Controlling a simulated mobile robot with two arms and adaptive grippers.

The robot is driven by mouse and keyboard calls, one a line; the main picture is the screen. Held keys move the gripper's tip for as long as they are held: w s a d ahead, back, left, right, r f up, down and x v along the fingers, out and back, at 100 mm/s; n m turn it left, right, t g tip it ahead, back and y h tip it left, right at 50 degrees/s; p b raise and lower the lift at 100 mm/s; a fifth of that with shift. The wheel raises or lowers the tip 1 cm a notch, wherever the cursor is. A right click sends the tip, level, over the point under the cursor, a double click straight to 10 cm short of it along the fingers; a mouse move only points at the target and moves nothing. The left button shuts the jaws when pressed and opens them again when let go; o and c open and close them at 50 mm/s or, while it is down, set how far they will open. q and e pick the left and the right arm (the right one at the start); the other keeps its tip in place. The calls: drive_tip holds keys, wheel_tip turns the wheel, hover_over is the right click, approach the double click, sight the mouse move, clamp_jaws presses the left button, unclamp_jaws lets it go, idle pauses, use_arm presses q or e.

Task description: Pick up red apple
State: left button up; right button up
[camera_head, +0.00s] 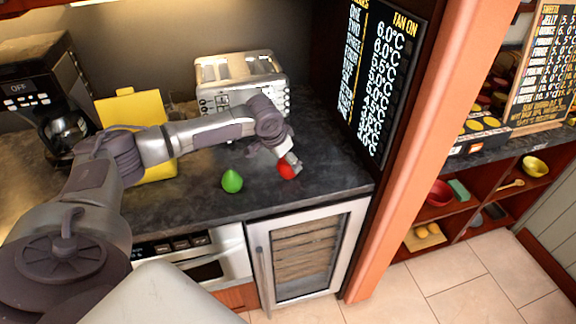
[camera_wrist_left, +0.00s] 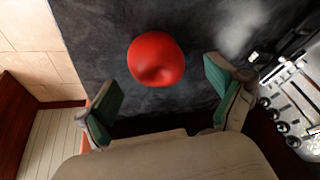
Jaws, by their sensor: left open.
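The red apple (camera_head: 286,172) sits on the dark countertop (camera_head: 330,165), near its front edge. My left gripper (camera_head: 291,161) is right at the apple and partly covers it in the head view. In the left wrist view the apple (camera_wrist_left: 156,59) lies on the counter ahead of the fingers. The left gripper (camera_wrist_left: 158,100) is open there, its two green-padded fingers wide apart, with the apple just beyond the fingertips and not clasped. My right gripper is not in view.
A green pear-shaped fruit (camera_head: 232,181) lies left of the apple. A toaster (camera_head: 240,82) stands behind, a yellow board (camera_head: 132,108) and coffee maker (camera_head: 48,95) to the left. A black menu board (camera_head: 378,75) borders the right side. A glass-door cooler (camera_head: 308,255) is below the counter.

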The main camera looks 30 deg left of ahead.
sight(289, 165)
use_arm(q)
drive_tip(key=p+x, duration=0.1)
drive_tip(key=x, duration=0.3)
drive_tip(key=shift+d+f, duration=0.15)
drive_tip(key=shift+f, duration=0.05)
drive_tip(key=c, duration=1.3)
drive_tip(key=shift+r, duration=0.15)
drive_tip(key=shift+c, duration=0.2)
